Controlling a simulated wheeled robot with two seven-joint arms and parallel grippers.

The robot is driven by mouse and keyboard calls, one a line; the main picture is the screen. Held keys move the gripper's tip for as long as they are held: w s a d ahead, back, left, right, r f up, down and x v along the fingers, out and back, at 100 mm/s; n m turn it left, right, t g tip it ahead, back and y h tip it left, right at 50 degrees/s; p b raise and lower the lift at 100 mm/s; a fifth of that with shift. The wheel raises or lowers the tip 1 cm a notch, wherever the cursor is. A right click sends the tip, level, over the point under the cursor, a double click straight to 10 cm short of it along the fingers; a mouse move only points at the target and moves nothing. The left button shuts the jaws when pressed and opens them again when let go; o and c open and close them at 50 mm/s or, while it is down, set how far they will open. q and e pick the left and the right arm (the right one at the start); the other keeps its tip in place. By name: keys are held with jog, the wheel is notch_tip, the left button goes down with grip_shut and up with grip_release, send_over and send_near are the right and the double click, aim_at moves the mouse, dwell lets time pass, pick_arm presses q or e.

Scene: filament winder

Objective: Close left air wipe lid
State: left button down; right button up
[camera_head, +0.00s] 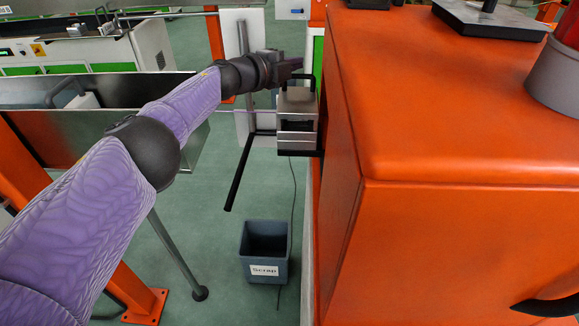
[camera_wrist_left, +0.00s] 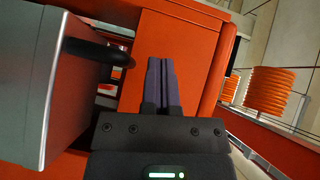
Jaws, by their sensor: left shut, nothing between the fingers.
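The left air wipe (camera_head: 298,120) is a small grey metal box on the left side of the orange machine. A black handle (camera_head: 313,82) rises from the lid; in the left wrist view the handle (camera_wrist_left: 95,50) sticks out of the grey box (camera_wrist_left: 60,85) toward my fingers. My left gripper (camera_head: 296,64) is shut and empty, just behind the box. In the wrist view its fingertips (camera_wrist_left: 161,62) are right of the handle, with a small gap. My right gripper is not in view.
The large orange machine housing (camera_head: 450,140) fills the right side. A black rod (camera_head: 240,172) juts out below the air wipe. A grey scrap bin (camera_head: 263,252) stands on the green floor. A metal trough (camera_head: 190,135) lies under my left arm.

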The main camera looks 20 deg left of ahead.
aim_at(289, 93)
pick_arm(q)
jog(key=shift+w+f+b, duration=0.2)
jog(key=shift+f+b, duration=0.05)
jog(key=shift+b, duration=0.05)
jog(key=shift+r, duration=0.1)
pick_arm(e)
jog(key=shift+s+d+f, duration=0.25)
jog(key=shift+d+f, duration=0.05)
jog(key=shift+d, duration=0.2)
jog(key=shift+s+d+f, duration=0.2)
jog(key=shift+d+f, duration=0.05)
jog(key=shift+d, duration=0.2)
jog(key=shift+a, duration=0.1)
pick_arm(q)
jog(key=s+a+r+p, duration=0.4)
jog(key=a+r+p, duration=0.2)
jog(key=r+p, duration=0.3)
jog(key=shift+a+r+p, duration=0.15)
jog(key=shift+r+p, duration=0.15)
jog(key=shift+r, duration=0.6)
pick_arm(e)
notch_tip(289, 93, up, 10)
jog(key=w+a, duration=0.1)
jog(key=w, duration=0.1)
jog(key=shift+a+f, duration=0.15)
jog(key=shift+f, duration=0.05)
